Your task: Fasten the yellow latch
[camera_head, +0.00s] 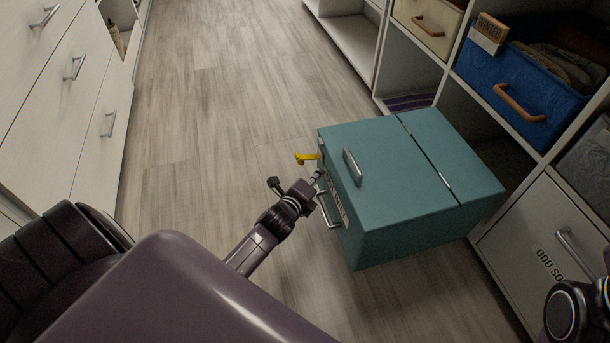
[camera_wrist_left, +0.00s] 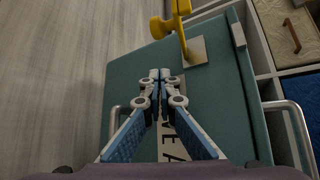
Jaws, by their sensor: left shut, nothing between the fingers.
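The yellow latch (camera_head: 306,158) sticks out from the front face of a teal box (camera_head: 400,215), near the lid edge. In the left wrist view the latch (camera_wrist_left: 180,28) is a yellow lever with a round knob, beside a pale metal plate (camera_wrist_left: 195,52). The box's hinged lid (camera_head: 370,150) looks down. My left gripper (camera_head: 317,178) is shut and empty in front of that face, just beside the latch. In the wrist view its closed tips (camera_wrist_left: 159,76) are below the latch, apart from it, over a lettered label. Whether they touch the face is unclear. Part of my right arm shows at lower right; its fingers are hidden.
Cubby shelving with a blue bin (camera_head: 520,85) and a cream bin (camera_head: 428,22) stands behind and right of the box. White drawers (camera_head: 60,90) line the left. A front handle (camera_head: 328,212) and a lid handle (camera_head: 352,167) protrude from the box. The floor (camera_head: 225,100) between is clear.

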